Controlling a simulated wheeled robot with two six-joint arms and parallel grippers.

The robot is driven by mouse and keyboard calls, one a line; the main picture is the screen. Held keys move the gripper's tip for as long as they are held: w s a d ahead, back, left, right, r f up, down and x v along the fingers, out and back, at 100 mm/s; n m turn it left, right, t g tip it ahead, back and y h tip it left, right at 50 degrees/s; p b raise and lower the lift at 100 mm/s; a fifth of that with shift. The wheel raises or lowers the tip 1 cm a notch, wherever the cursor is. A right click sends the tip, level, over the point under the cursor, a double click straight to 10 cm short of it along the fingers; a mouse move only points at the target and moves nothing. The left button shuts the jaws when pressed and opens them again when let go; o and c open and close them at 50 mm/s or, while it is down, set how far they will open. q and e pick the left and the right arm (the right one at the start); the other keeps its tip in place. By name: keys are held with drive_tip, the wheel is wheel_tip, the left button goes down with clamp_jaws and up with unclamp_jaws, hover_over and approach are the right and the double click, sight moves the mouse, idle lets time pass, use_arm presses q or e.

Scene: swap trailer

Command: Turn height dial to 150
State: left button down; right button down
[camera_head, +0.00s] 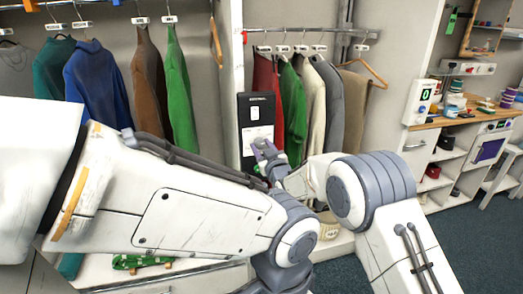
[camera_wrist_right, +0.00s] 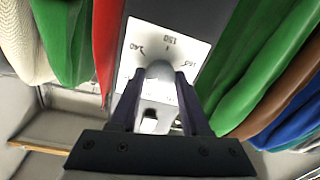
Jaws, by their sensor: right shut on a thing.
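The height dial is a grey knob (camera_wrist_right: 159,75) on a white plate with printed numbers, seen in the right wrist view. The number 150 stands at the top of the plate, and 240 at its left. The knob's pointer cannot be made out. My right gripper (camera_wrist_right: 160,78) is shut on the knob, one dark finger on each side. In the head view the right gripper (camera_head: 268,155) is at the lower part of the black panel (camera_head: 247,110) that carries the dial plate. My left arm crosses the foreground, but its gripper is not visible.
Hanging clothes flank the panel: a red garment (camera_head: 265,85) and a green jacket (camera_head: 293,110) at its right, a green one (camera_head: 180,95) farther left. A wooden counter (camera_head: 450,118) with cups stands at the right. The grey-blue floor (camera_head: 470,230) at the right is clear.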

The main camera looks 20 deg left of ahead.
drive_tip(key=m+b, duration=0.4)
drive_tip(key=m, duration=0.1)
drive_tip(key=shift+f+b, duration=0.3)
drive_tip(key=m+b, duration=0.3)
drive_tip(key=m, duration=0.3)
drive_tip(key=shift+s+a+t+b, duration=0.1)
drive_tip(key=shift+t+b, duration=0.3)
drive_tip(key=m+b, duration=0.4)
drive_tip(key=m, duration=0.2)
drive_tip(key=shift+m+h, duration=0.3)
drive_tip(key=shift+m, duration=0.1)
drive_tip(key=m+b, duration=0.4)
drive_tip(key=m, duration=0.1)
drive_tip(key=shift+t, duration=0.3)
drive_tip(key=shift+r+m+h, duration=0.1)
drive_tip(key=shift+m+h, duration=0.2)
drive_tip(key=shift+c, duration=1.9)
unclamp_jaws()
drive_tip(key=v, duration=1)
drive_tip(key=shift+s+b, duration=0.2)
drive_tip(key=shift+b, duration=0.2)
